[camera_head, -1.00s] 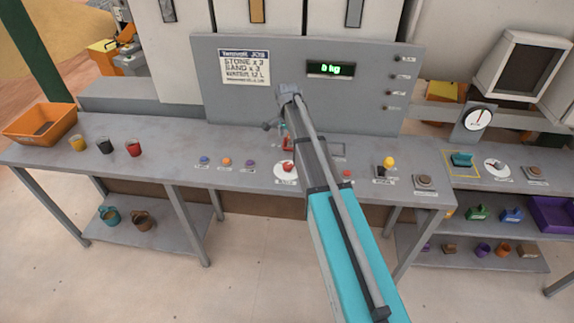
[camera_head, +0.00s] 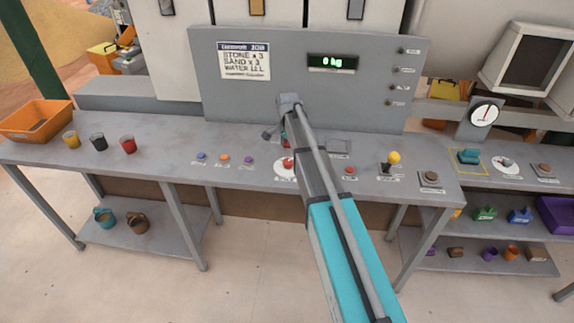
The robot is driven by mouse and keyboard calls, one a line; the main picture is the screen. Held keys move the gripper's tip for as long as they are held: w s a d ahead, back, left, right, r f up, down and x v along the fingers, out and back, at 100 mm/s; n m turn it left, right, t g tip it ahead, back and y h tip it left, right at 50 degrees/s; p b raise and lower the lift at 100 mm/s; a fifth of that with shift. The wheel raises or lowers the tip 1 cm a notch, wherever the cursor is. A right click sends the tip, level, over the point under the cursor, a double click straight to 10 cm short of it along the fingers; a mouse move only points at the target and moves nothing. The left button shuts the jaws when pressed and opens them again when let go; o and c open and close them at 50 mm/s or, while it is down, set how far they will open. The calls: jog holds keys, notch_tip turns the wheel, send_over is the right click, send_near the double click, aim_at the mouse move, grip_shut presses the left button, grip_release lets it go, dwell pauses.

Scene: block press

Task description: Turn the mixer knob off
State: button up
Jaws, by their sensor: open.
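A red knob on a white round dial (camera_head: 284,166) sits on the grey bench, partly hidden behind my arm. A second white dial (camera_head: 503,163) sits on the bench to the right. Their labels are too small to read, so I cannot tell for sure which is the mixer knob. My gripper (camera_head: 269,134) is above the bench in front of the panel, behind the red-knobbed dial in the picture. It is open and looks empty, and its fingers are mostly hidden by my arm.
Small coloured buttons (camera_head: 224,157) line the bench front. A yellow-topped lever (camera_head: 394,158) stands right of my arm. Cups (camera_head: 98,142) and an orange tray (camera_head: 62,109) are at the left.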

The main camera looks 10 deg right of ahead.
aim_at(288, 161)
jog(key=shift+f+b, duration=2.95)
jog(key=shift+f, duration=0.3)
